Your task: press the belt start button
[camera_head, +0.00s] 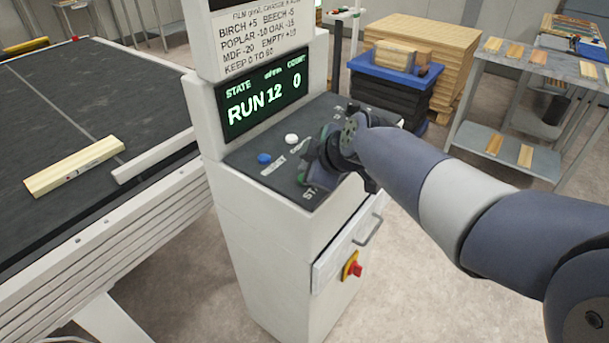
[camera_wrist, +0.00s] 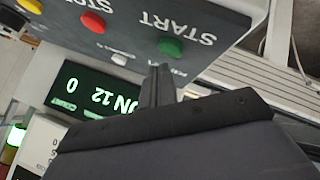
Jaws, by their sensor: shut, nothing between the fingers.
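The green button (camera_wrist: 172,46) with the label START beside it is on the dark control panel (camera_wrist: 225,18) in the wrist view. In the head view a sliver of green (camera_head: 301,178) shows at the panel's front edge, mostly hidden by my gripper (camera_head: 325,165). My gripper's shut fingers (camera_wrist: 160,70) are empty. In the wrist view their tips appear just beside the green button, on its lower left. I cannot tell whether they touch the panel. The display (camera_head: 262,95) reads RUN 12 and count 0.
A red button (camera_wrist: 93,22), a yellow one (camera_wrist: 31,5) and a white one (camera_wrist: 120,59) are on the same panel. A blue button (camera_head: 264,158) lies left of my gripper. A belt (camera_head: 75,95) with a wooden board (camera_head: 75,167) is at left.

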